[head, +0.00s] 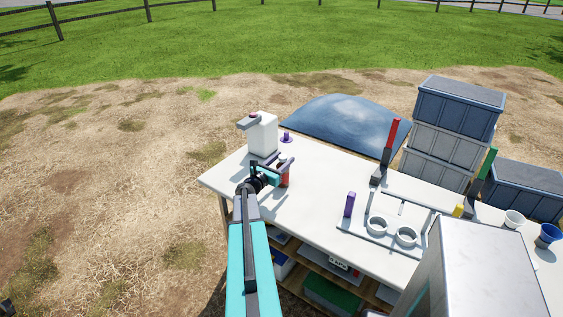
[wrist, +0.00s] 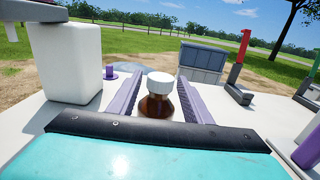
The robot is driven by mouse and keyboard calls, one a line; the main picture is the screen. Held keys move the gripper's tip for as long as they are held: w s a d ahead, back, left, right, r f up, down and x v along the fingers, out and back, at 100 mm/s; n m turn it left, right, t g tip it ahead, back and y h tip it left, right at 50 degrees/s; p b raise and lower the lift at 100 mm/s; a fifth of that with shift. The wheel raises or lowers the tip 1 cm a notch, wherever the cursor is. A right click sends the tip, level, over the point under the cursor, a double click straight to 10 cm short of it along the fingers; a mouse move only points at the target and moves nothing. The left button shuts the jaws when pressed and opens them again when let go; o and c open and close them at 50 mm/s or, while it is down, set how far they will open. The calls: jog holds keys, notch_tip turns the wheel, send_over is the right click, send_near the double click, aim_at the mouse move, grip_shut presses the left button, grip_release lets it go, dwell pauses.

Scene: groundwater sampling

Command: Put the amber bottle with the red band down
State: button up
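The amber bottle (wrist: 157,104) has a white cap and stands upright between the two purple fingers of my gripper (wrist: 160,98) in the wrist view. The fingers lie close on both sides of its body and look shut on it. Its lower part is hidden behind the gripper's dark edge. In the head view its red band (head: 284,178) shows just right of my gripper (head: 272,172), over the left part of the white table (head: 315,190). I cannot tell whether its base touches the table top.
A white container (head: 263,135) with a tap stands behind my gripper, with a small purple piece (head: 286,137) beside it. A grey rack with two rings (head: 391,233), a purple post (head: 349,205) and a red-handled tool (head: 388,150) stand to the right. The table between is clear.

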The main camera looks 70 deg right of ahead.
jog(key=shift+r, duration=0.15)
jog(key=shift+w+a, duration=0.15)
jog(key=shift+a, duration=0.45)
jog(key=b+v, duration=0.3)
jog(key=v, duration=0.7)
jog(key=shift+a, duration=0.4)
